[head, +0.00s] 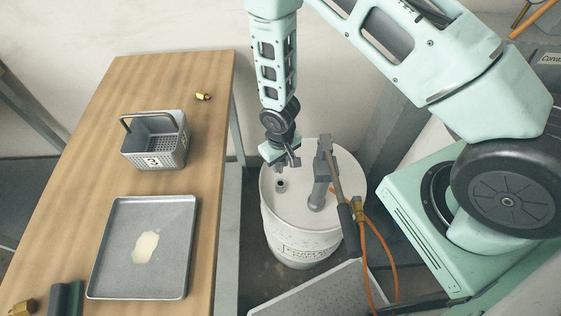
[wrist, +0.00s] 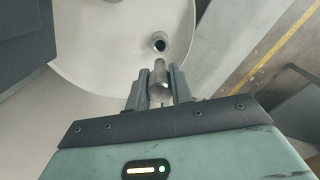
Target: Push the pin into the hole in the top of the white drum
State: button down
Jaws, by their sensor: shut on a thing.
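The white drum (head: 300,230) stands on the floor right of the table; its pale top (wrist: 100,50) fills much of the wrist view. The hole (head: 281,185) is a dark opening with a raised rim in the drum top, and it also shows in the wrist view (wrist: 160,43). My gripper (head: 291,162) is above the drum top near the hole. In the wrist view my gripper (wrist: 158,72) is shut on the grey metal pin (wrist: 158,82). The pin's tip points toward the hole and appears apart from it. The pin cannot be made out in the head view.
A grey pump with a lever (head: 322,180) stands on the drum, right of the hole, with an orange hose (head: 392,265) beside it. The wooden table (head: 205,150) at left holds a grey basket (head: 172,155), a metal tray (head: 115,225) and brass fittings (head: 203,96).

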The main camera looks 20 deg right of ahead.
aim_at(281, 172)
jog(key=shift+f+b, duration=2.3)
jog(key=shift+f, duration=0.6)
jog(key=shift+f+b, duration=1.35)
jog(key=shift+f, duration=0.35)
jog(key=c, duration=1.2)
grip_release()
jog(key=shift+o, duration=0.2)
notch_tip(281, 172, up, 17)
jog(key=shift+r+b, duration=0.2)
jog(key=shift+b, duration=0.1)
